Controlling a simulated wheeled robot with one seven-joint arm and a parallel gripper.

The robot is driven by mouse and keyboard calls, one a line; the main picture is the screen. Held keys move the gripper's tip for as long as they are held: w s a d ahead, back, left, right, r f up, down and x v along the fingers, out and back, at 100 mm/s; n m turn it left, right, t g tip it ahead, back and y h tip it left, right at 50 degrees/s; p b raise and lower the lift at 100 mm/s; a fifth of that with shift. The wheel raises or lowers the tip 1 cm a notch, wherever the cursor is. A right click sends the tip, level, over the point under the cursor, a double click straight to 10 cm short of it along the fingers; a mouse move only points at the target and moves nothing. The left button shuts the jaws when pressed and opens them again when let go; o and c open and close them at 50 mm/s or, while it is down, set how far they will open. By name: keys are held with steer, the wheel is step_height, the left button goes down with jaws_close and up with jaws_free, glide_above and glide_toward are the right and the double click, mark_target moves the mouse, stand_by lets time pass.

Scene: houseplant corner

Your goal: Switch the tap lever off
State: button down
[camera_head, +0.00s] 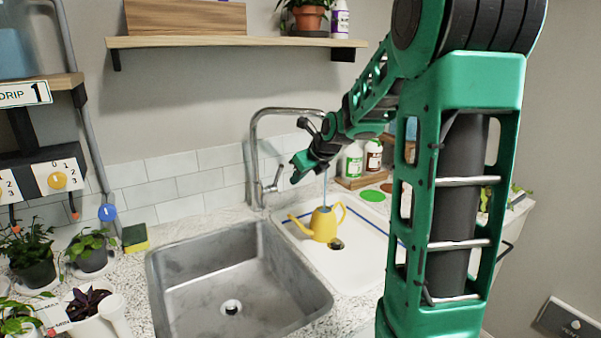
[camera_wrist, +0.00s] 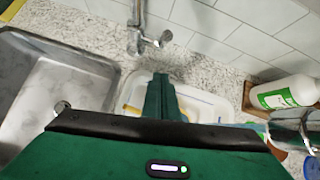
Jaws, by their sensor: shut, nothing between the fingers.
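The chrome tap (camera_head: 255,150) stands upright behind the sink, its spout arching to the right. Its lever (camera_head: 275,182) sticks out at the right of the tap's base, and it also shows in the wrist view (camera_wrist: 160,40). My gripper (camera_head: 297,172) is shut and empty, just right of the lever in the head view and apart from it. In the wrist view the shut fingers (camera_wrist: 160,82) lie below the lever. A thin bluish water stream (camera_head: 325,188) falls towards a yellow watering can (camera_head: 323,226). The spout's end is partly hidden by my arm.
The steel sink (camera_head: 170,262) is empty, with a white drainboard (camera_head: 350,268) at its right. Bottles (camera_head: 353,160) stand on a wooden tray behind my gripper. A shelf (camera_head: 235,42) hangs above. A sponge (camera_head: 135,237) and potted plants (camera_head: 33,257) are at left.

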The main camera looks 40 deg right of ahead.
mark_target(275, 179)
steer(key=w, duration=0.5)
steer(key=shift+a+r, duration=0.1)
steer(key=shift+a, duration=0.15)
